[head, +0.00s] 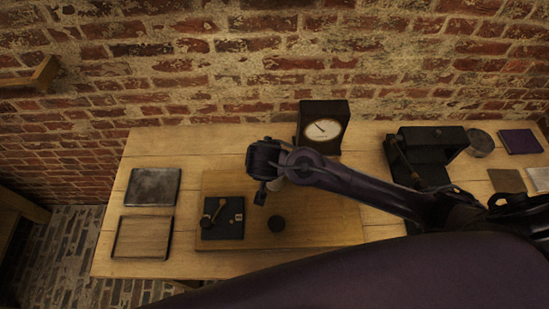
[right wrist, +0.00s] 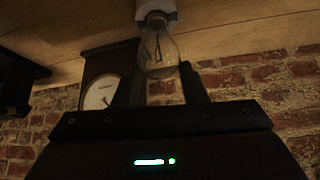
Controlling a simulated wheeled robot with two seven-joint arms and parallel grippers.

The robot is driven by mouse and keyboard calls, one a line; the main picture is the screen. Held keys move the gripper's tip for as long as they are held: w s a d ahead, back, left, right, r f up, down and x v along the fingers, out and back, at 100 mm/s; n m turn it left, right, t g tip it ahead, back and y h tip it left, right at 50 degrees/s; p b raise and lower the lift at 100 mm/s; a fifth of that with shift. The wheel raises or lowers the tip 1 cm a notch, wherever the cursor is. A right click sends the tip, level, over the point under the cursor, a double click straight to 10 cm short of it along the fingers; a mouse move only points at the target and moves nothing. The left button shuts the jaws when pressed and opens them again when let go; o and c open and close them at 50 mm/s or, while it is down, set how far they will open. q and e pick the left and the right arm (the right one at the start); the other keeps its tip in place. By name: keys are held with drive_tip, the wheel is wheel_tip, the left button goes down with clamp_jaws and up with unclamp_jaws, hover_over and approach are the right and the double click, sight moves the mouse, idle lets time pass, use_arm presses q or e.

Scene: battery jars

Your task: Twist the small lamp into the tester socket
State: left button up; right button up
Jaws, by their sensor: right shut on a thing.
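The small lamp (right wrist: 158,52), a clear glass bulb with a filament, is between the two fingers of my right gripper (right wrist: 162,85) in the right wrist view. A white cylindrical part (right wrist: 155,10) is at its far end, cut by the top edge; I cannot tell if it is the lamp's cap or a socket. In the head view my right gripper (head: 262,194) points down over the wooden board (head: 325,215), and a pale patch shows beside its fingers. The lamp is not clear there, and I cannot make out the tester socket for certain. My left gripper is not in view.
A black plate with a brass lever (head: 222,218) and a dark round piece (head: 277,224) are on the board. A dial meter (head: 323,128) stands behind. Two trays (head: 153,187) (head: 143,237) lie left; a black stand (head: 425,155) is right.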

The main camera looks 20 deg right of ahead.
drive_tip(key=o, duration=1.2)
drive_tip(key=shift+c, duration=0.2)
